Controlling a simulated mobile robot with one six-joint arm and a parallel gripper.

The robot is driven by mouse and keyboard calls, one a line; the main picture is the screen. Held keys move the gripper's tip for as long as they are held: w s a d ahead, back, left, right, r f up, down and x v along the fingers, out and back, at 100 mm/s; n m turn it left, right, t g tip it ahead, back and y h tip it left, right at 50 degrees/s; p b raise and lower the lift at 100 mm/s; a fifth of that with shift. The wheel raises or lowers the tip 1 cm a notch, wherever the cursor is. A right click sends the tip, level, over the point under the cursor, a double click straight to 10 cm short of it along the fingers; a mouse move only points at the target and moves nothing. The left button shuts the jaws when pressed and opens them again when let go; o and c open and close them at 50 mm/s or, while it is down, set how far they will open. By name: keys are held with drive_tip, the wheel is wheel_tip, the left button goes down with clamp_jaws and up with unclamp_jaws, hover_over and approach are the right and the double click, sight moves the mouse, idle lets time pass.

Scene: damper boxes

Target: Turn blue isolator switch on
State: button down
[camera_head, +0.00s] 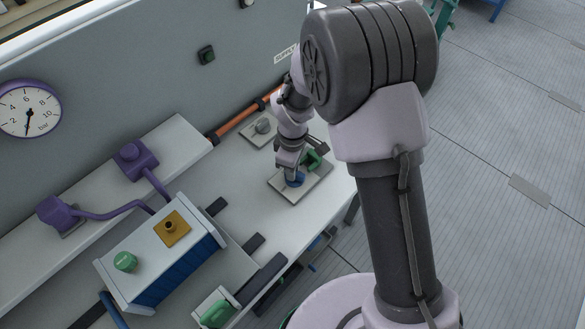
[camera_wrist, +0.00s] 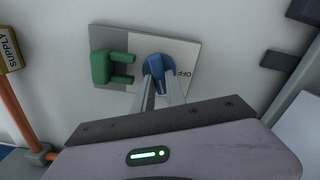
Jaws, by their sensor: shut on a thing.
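The blue isolator switch (camera_wrist: 157,66) is a round blue knob with a raised grip on a grey and white plate (camera_wrist: 186,49). The word OFF shows on the plate to the right of the knob in the wrist view. My gripper (camera_wrist: 161,84) is at the knob, with one finger on each side of its grip, shut on it. In the head view the knob (camera_head: 294,180) sits under my gripper (camera_head: 291,174), partly hidden. A green bracket-shaped piece (camera_wrist: 110,67) with two prongs is on the plate, left of the knob, and its prongs point towards the knob.
A grey knob on a plate (camera_head: 262,127) lies behind the switch. An orange pipe (camera_head: 240,117) runs along the wall beside the SUPPLY label (camera_wrist: 9,48). A blue-sided box (camera_head: 165,250) with a green button stands at the left. Dark blocks (camera_head: 254,243) lie on the bench between.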

drive_tip(key=shift+w+d+m, duration=0.1)
drive_tip(key=shift+m, duration=2)
drive_tip(key=c, duration=1.4)
unclamp_jaws()
drive_tip(key=shift+o, duration=0.2)
drive_tip(key=shift+r, duration=0.1)
wheel_tip(320, 180, up, 17)
drive_tip(key=p, duration=0.5)
drive_tip(key=shift+r+p, duration=0.15)
drive_tip(key=shift+p, duration=0.25)
